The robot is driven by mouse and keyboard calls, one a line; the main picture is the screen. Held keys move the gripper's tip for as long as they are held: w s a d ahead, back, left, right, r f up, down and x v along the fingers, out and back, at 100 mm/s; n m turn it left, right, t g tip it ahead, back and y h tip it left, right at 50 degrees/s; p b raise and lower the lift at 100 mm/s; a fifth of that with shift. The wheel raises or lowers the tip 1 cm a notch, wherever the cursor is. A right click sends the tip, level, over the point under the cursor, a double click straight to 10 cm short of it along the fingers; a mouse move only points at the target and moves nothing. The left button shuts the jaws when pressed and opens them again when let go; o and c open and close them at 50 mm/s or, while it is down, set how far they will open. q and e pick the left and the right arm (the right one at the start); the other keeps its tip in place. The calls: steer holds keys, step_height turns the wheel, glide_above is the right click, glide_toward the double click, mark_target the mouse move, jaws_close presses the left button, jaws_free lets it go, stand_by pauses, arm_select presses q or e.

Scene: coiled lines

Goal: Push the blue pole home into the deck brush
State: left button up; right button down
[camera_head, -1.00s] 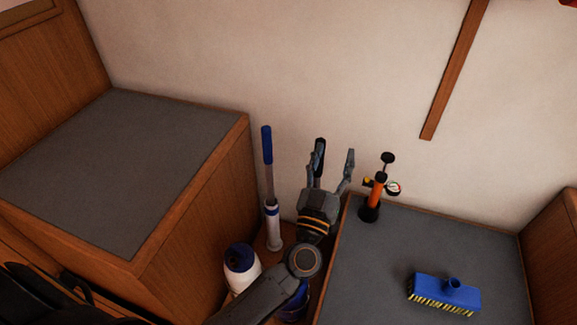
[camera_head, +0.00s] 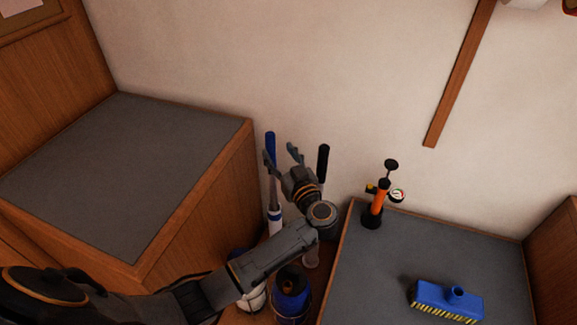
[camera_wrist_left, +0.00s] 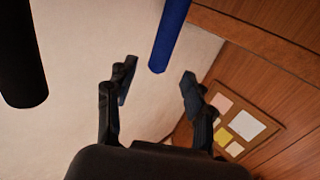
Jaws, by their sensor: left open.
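The blue pole (camera_head: 270,147) stands upright in the gap between the two benches; its lower part is white with a blue band. The deck brush (camera_head: 450,301), blue with pale bristles and a socket on top, lies apart on the right bench. My left gripper (camera_head: 280,157) is open and empty, close to the pole's top; one finger overlaps the pole in the head view. In the left wrist view the pole's blue end (camera_wrist_left: 171,38) hangs just beyond the open fingertips (camera_wrist_left: 158,80), nearer the right finger. My right gripper is not in view.
A black-handled pole (camera_head: 323,163) stands just right of my gripper and shows at the wrist view's left (camera_wrist_left: 20,60). An orange pump (camera_head: 377,204) stands on the right bench (camera_head: 395,265). Bottles (camera_head: 291,288) stand below my arm. The left bench top (camera_head: 110,165) is bare.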

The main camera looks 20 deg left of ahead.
arm_select(q)
steer(key=x, duration=0.7)
jaws_close()
steer(key=c, duration=0.7)
jaws_free()
jaws_close()
step_height(320, 180, up, 32)
steer(key=p, duration=2.6)
glide_above(272, 142)
steer(key=a, duration=0.1)
steer(key=shift+w, duration=0.45)
